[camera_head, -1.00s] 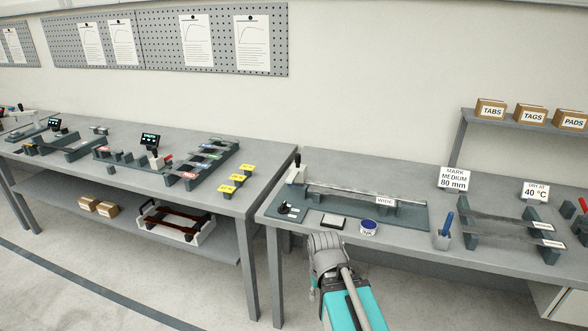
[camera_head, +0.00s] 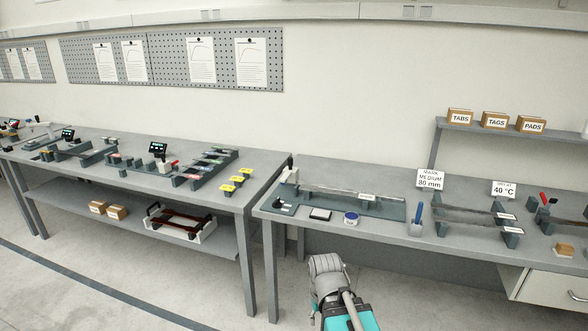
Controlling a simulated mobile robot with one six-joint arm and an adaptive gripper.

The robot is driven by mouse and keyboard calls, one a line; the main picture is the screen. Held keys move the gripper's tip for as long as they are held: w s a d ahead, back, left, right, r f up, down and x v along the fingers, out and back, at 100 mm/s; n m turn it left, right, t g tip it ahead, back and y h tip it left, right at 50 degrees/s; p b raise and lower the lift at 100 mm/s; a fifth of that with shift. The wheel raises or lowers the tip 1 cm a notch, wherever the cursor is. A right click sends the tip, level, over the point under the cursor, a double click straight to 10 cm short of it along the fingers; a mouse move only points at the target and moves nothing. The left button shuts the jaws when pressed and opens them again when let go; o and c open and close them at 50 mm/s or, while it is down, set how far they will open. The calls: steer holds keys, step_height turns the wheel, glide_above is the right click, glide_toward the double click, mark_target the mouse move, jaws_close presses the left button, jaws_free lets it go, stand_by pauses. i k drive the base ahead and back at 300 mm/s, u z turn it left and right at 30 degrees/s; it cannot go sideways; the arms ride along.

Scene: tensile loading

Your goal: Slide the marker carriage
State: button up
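The likely marker carriage (camera_head: 289,174), a small pale block with a black upright handle, stands at the left end of a long thin rail (camera_head: 340,191). The rail belongs to a dark teal fixture plate (camera_head: 385,210) on the right-hand bench. A small white label (camera_head: 367,197) shows at the right part of the fixture; its text is too small to read. Only grey and teal links of my arm show at the bottom centre, in front of the bench. My gripper's fingers are not visible. Nothing of mine touches the carriage.
A dark pad (camera_head: 320,214), a round blue-and-white tin (camera_head: 351,218) and a cup with a blue pen (camera_head: 417,226) stand along the right bench (camera_head: 375,232). A "MARK MEDIUM 80 mm" sign (camera_head: 430,179) stands behind. The left bench (camera_head: 262,172) holds other fixtures. Floor in front is free.

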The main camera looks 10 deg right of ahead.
mark_target(290, 174)
steer(key=k, duration=0.65)
steer(key=u, duration=0.25)
steer(key=i, duration=0.95)
steer(key=u, duration=0.35)
steer(key=i, duration=1.05)
steer(key=z, duration=0.4)
